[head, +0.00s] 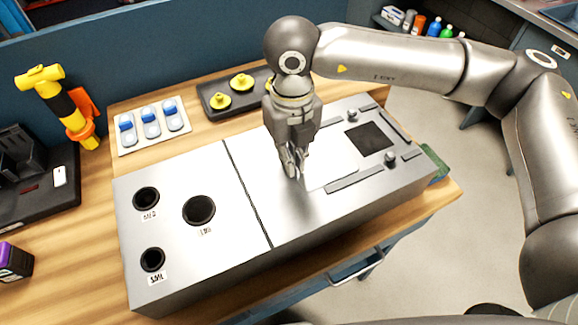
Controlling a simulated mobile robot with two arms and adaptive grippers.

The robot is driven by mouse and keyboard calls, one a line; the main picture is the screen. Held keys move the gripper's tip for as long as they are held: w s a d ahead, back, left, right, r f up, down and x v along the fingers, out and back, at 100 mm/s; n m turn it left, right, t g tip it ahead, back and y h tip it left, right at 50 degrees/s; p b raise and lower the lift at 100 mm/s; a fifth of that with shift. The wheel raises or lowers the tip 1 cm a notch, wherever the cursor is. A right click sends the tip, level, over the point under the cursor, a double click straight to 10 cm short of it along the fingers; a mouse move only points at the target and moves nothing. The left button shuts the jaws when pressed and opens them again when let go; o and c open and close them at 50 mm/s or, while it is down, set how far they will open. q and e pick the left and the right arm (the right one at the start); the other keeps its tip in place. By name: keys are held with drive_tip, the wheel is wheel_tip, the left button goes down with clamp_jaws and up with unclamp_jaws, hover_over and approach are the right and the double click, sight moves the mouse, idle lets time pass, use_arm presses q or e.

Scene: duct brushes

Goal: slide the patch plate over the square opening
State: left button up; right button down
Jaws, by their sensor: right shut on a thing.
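The patch plate (332,175) is a thin pale metal plate lying flat on the right half of the big metal duct box. It is to the left of the dark square opening (369,138), which shows uncovered. My right gripper (293,172) points down at the plate's left end and is shut on the plate; its fingers and wrist hide the grip and part of the plate. A front guide rail (354,180) runs along the plate's near side. My left gripper is not in view.
Small knobs (390,161) stand beside the opening, and a dark bar (396,125) lies beyond it. The box's left half (180,235) has three round holes. Behind are a dark tray (215,112) with yellow parts and a pale tray (128,150) with blue-capped items.

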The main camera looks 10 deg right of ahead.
sight(344, 146)
drive_tip(key=shift+d, duration=0.15)
drive_tip(key=shift+w+d+b, duration=0.25)
drive_tip(key=shift+d+b, duration=0.15)
drive_tip(key=shift+d, duration=0.25)
drive_tip(key=shift+w+d+b, duration=0.2)
drive_tip(key=shift+d+b, duration=0.15)
drive_tip(key=shift+d, duration=0.25)
drive_tip(key=shift+w+d+b, duration=0.25)
drive_tip(key=shift+d+b, duration=0.15)
drive_tip(key=shift+d, duration=0.35)
drive_tip(key=shift+w+d+b, duration=0.2)
drive_tip(key=shift+d+b, duration=0.2)
drive_tip(key=shift+d, duration=0.3)
drive_tip(key=shift+w+d, duration=0.1)
drive_tip(key=shift+d, duration=0.05)
drive_tip(key=shift+d, duration=0.15)
drive_tip(key=shift+w+d+b, duration=0.2)
drive_tip(key=shift+d+b, duration=0.15)
drive_tip(key=shift+d, duration=0.2)
drive_tip(key=shift+w+d+b, duration=0.2)
drive_tip(key=shift+d+b, duration=0.15)
drive_tip(key=shift+d, duration=0.2)
drive_tip(key=shift+d, duration=0.15)
drive_tip(key=shift+w+d+b, duration=0.25)
drive_tip(key=shift+d+b, duration=0.05)
drive_tip(key=shift+d, duration=0.35)
drive_tip(key=shift+w+d+b, duration=0.2)
drive_tip(key=shift+d+b, duration=0.05)
drive_tip(key=shift+d, duration=0.4)
